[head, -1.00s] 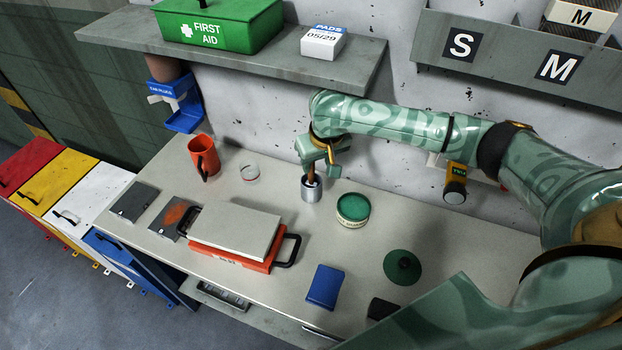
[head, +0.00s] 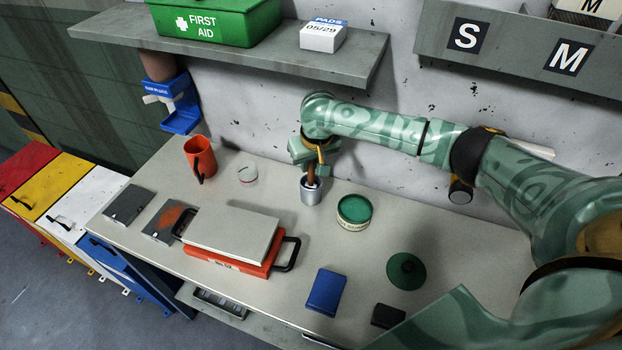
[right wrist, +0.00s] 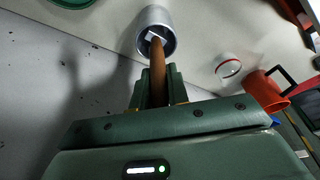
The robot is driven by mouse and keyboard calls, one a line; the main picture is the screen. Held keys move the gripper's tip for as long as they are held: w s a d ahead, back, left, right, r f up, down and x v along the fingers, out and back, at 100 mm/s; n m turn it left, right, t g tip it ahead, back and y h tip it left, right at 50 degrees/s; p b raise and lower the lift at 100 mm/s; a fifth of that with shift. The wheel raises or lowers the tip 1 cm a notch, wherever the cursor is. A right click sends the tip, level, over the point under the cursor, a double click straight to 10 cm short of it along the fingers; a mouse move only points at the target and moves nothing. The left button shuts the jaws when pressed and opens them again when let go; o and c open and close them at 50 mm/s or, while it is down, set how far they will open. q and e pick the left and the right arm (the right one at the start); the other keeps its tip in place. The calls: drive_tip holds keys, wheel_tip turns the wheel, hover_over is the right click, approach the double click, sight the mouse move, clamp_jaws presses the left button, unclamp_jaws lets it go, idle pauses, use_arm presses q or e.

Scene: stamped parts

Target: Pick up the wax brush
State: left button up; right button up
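The wax brush, with a brown wooden handle (right wrist: 157,72), stands tilted in a silver metal cup (head: 311,195). In the head view its handle (head: 311,180) rises from the cup to my right gripper (head: 316,160). In the right wrist view the two green fingers of my right gripper (right wrist: 158,92) lie close against both sides of the handle, with no clear gap. The brush's lower end is inside the cup, where a pale part shows. My left gripper is not in view.
A green tin (head: 354,210) stands right of the cup, with a dark green lid (head: 406,271) nearer. A glass dish (head: 246,175) and an orange mug (head: 200,157) stand left. An orange press (head: 228,245) lies in front. The shelf (head: 230,55) overhangs the back.

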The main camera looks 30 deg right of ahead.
clamp_jaws()
